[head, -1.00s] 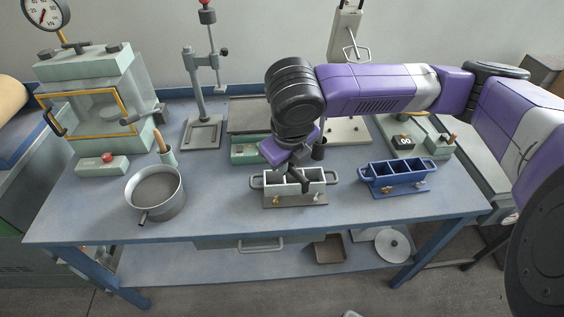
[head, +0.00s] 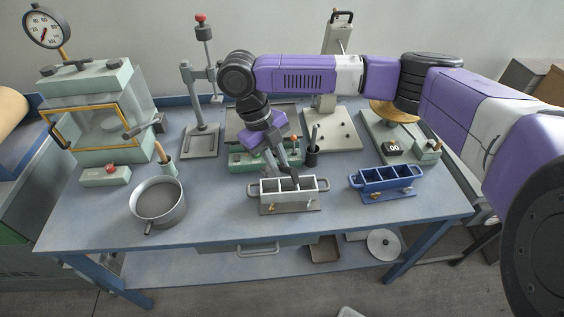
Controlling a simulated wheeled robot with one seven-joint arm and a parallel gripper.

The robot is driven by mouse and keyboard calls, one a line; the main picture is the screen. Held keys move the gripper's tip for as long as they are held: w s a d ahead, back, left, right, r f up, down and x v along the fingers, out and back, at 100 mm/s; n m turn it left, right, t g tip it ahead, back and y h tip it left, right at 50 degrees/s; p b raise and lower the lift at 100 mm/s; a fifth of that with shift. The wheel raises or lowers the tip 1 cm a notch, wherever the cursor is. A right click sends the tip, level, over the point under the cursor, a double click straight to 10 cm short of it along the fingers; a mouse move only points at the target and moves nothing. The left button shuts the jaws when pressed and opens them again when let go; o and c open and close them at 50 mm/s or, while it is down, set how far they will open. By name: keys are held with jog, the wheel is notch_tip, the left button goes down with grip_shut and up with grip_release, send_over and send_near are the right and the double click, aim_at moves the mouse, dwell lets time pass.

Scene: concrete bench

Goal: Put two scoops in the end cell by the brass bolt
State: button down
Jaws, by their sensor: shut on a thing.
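A pale grey mould (head: 316,187) with a row of open cells stands on a base plate at the front middle of the bench. A brass bolt (head: 271,206) shows at its front left; another small fitting is at its front right. My gripper (head: 284,158) is above the mould's back edge, tilted, shut on a dark tool, probably the scoop (head: 293,172). Its lower end is over or just behind the mould's middle cells; I cannot tell if it is loaded. A round metal pan (head: 180,212) holding grey material stands to the left. Cell contents are too small to tell.
A blue mould (head: 383,182) with bolts stands to the right. A dark cup with a tool (head: 312,155) is close behind the grey mould. A green-framed press (head: 100,110), stands and a scale (head: 393,148) line the back. Bench between pan and grey mould is clear.

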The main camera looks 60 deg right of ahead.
jog(key=shift+w+d+g+y, duration=0.25)
jog(key=shift+w+g+y, duration=0.15)
jog(key=shift+w+g, duration=0.45)
jog(key=shift+w+d+r+g+y+p, duration=0.35)
jog(key=shift+w+g+p, duration=0.25)
jog(key=shift+g, duration=0.35)
jog(key=shift+w+d+n+g+p, duration=0.1)
jog(key=shift+w+n+g+p, duration=0.15)
jog(key=shift+g+p, duration=0.25)
jog(key=shift+f, duration=0.1)
